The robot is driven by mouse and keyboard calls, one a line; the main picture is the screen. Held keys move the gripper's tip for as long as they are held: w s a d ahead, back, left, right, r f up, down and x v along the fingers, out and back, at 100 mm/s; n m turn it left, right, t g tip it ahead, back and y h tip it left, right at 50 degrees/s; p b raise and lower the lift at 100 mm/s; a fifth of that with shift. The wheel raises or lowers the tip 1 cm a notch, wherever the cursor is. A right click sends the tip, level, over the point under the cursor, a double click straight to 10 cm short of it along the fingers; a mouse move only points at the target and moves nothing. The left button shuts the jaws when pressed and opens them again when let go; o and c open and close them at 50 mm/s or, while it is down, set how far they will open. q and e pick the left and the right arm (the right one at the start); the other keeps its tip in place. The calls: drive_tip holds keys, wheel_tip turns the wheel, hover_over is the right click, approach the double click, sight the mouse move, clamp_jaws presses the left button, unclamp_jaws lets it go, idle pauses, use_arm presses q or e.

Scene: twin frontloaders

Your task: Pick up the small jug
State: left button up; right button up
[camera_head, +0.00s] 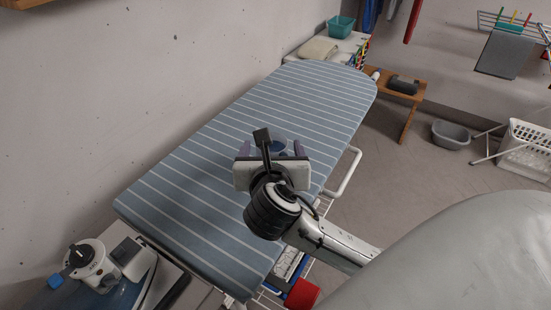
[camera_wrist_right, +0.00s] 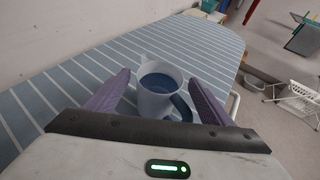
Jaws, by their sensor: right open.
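The small jug (camera_wrist_right: 154,104) stands upright on the blue striped ironing board (camera_wrist_right: 195,42). In the right wrist view it is pale grey, with a dark blue inside and a dark handle on its right. My right gripper (camera_wrist_right: 159,80) is open, with one purple finger on each side of the jug; I cannot tell whether either touches it. In the head view the right gripper (camera_head: 271,147) is over the middle of the board and hides most of the jug (camera_head: 279,142). My left gripper is not in view.
A white and blue appliance (camera_head: 92,262) stands at the lower left, below the board's near end. A teal basket (camera_head: 341,26) and folded cloth (camera_head: 318,49) are beyond the far end. A wall runs along the left. Much of the board is bare.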

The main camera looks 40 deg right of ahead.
drive_tip(key=shift+x, duration=2.7)
drive_tip(key=c, duration=1.3)
drive_tip(key=shift+r, duration=0.1)
